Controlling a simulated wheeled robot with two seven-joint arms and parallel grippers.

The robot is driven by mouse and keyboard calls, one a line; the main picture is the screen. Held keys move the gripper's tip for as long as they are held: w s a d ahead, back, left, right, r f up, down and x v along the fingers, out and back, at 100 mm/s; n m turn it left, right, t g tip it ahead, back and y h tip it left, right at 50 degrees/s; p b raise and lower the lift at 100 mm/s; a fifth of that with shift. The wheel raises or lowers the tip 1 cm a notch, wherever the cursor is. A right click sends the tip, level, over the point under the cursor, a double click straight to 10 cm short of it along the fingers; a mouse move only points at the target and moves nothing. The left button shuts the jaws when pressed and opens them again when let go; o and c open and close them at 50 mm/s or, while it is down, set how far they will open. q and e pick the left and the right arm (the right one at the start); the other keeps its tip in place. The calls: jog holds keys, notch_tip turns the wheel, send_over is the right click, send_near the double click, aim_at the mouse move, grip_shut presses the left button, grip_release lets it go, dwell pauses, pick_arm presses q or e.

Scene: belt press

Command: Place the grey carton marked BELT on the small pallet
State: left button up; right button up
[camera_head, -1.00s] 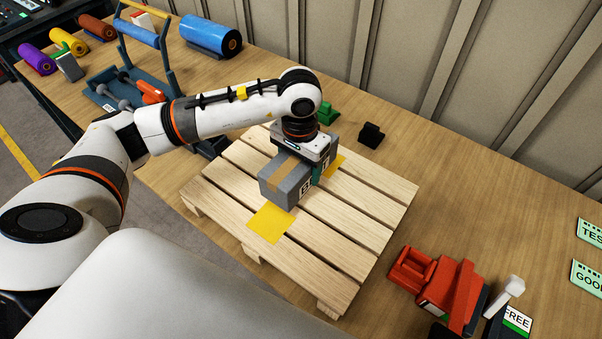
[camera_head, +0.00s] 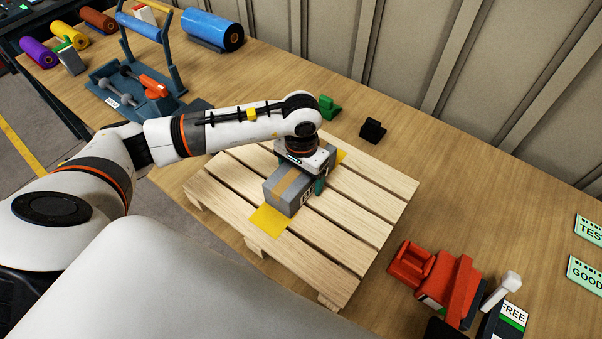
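The grey carton (camera_head: 284,190) with a tan tape strip is at the middle of the small wooden pallet (camera_head: 362,236), over a yellow patch (camera_head: 268,221) that shows at its near end. Its dark lettering is mostly hidden. My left gripper (camera_head: 307,176) points down over the carton's far half, with a green finger against its right side. It appears closed around the carton; the finger on the other side is hidden. Whether the carton's underside touches the slats is hard to tell. My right gripper is not in view.
A blue frame (camera_head: 145,70) and film rolls stand at the back left.

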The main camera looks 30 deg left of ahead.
pick_arm(q)
jog(key=shift+o, duration=0.4)
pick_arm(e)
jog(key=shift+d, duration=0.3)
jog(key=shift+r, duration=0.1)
pick_arm(q)
jog(key=shift+r, duration=0.25)
notch_tip(320, 180, up, 11)
jog(key=b, duration=0.3)
jog(key=shift+f, duration=0.2)
jog(key=shift+r+b, duration=0.35)
jog(key=shift+r, duration=0.25)
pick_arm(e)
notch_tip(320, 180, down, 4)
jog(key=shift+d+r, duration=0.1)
